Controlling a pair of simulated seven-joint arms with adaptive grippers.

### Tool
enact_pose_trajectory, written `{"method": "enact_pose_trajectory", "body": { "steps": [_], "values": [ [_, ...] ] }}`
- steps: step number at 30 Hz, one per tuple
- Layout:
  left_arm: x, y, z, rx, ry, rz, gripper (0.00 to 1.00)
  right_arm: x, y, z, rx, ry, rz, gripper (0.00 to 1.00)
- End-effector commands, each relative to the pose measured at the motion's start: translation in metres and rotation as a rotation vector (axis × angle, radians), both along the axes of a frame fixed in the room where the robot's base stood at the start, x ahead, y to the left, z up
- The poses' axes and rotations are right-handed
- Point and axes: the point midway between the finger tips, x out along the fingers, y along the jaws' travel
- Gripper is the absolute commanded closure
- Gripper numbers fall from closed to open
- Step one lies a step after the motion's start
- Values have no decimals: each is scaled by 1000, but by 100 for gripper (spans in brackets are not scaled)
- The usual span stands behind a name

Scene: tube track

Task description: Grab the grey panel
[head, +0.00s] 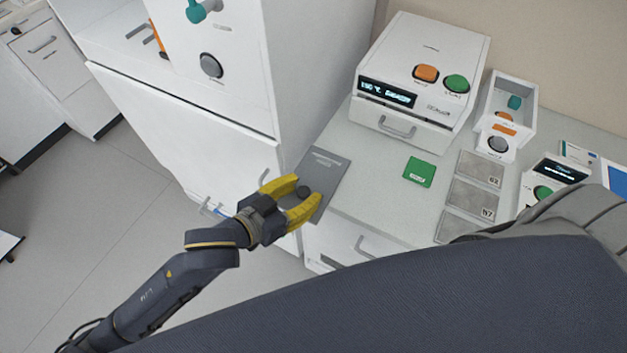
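The grey panel (327,167) is a flat dark grey plate at the left end of the pale counter, with faint print near its far edge. A small dark round knob (304,191) shows on its near part. My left gripper (307,191) has two yellow fingers over the panel's near left part. The fingers are spread, with the knob between their tips. I cannot tell whether they touch it. The fingers and wrist hide part of the panel's left edge. My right gripper is not in view.
A white device (430,60) with orange and green buttons stands at the back. A green card (419,172) and grey plates (480,168) lie right of the panel. A tall white cabinet (210,120) stands close on the left. My own dark body part covers the lower right.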

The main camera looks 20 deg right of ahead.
Motion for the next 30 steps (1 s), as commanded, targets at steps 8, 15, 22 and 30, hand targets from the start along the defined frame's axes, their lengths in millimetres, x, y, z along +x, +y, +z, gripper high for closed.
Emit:
{"method": "enact_pose_trajectory", "body": {
  "steps": [8, 15, 22, 30],
  "values": [
    [0, 0, 0, 0, 0, 0, 92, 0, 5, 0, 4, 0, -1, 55],
    [0, 0, 0, 0, 0, 0, 100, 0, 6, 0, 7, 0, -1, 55],
    [0, 0, 0, 0, 0, 0, 100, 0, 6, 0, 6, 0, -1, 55],
    [0, 0, 0, 0, 0, 0, 100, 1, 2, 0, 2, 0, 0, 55]
  ]
}}
